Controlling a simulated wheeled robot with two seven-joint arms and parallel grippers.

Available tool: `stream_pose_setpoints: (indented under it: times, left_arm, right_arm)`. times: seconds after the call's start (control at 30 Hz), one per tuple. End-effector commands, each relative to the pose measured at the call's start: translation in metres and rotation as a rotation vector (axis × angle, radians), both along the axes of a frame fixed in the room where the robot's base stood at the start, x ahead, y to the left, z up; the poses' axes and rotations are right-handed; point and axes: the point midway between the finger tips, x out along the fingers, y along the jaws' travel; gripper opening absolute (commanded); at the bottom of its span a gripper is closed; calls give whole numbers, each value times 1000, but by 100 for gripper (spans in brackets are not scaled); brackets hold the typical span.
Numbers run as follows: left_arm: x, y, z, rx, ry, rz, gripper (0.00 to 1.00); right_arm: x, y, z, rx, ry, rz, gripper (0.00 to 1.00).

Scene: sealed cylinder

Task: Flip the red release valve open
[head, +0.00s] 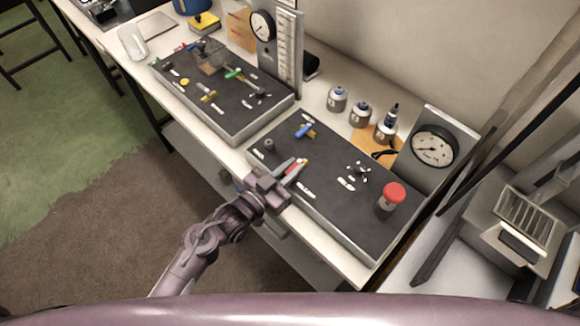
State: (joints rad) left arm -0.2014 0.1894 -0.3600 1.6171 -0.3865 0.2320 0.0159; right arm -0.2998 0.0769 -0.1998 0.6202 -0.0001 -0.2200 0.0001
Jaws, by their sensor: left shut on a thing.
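The red release valve (297,167) is on the near dark panel (335,210), by its front left edge. A small red handle with a yellowish part shows between my fingers, and the rest is hidden. My left gripper (291,168) reaches in over the panel's front edge and is shut on the red handle. I cannot tell the handle's exact angle. A blue-handled valve (304,131) lies behind it on the same panel. My right gripper is not in view.
A red-capped cylinder (391,198) stands at the panel's right end, near a round gauge (432,147). Several small bottles (361,113) stand behind. Another dark panel (225,95) with coloured valves and a tall gauge stand (277,45) is further left.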

Motion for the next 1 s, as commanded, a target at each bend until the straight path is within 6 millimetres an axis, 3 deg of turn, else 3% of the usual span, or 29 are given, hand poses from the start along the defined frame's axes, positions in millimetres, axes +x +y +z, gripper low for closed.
stream_pose_setpoints:
  times: [0.2, 0.53, 1.0]
  left_arm:
    - [0, 0, 0, -1, 0, 1, 35]
    - [-4, 5, -1, 0, 0, 1, 35]
    - [-53, 52, -2, 0, 0, 0, 35]
  right_arm:
    - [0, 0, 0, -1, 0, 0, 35]
    - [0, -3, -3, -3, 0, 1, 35]
    - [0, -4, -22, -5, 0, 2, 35]
